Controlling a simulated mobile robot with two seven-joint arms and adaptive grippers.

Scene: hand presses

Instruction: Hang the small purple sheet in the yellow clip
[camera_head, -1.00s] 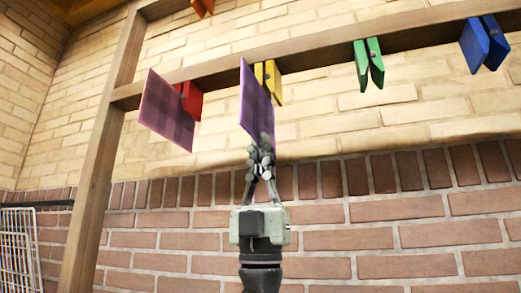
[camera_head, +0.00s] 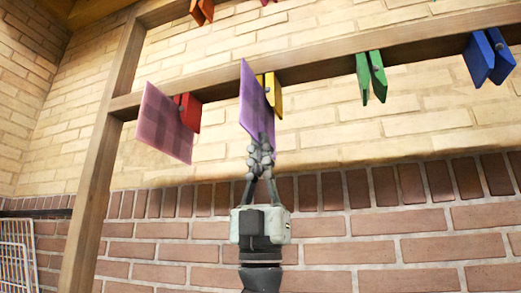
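The small purple sheet (camera_head: 254,104) stands nearly upright at the beam, its face turned partly to the left. My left gripper (camera_head: 261,147) is below it, shut on its lower edge. The yellow clip (camera_head: 274,95) hangs from the beam just behind and to the right of the sheet. The sheet hides the clip's left part, so I cannot tell whether the sheet lies between its jaws or beside them. My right gripper is not in view.
A pinkish-purple checked sheet (camera_head: 164,124) hangs at the red clip (camera_head: 189,111) on the left. Green (camera_head: 371,77) and blue (camera_head: 489,58) clips hang to the right on the wooden beam (camera_head: 320,68). A brick wall is behind. A white wire rack (camera_head: 17,257) stands at lower left.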

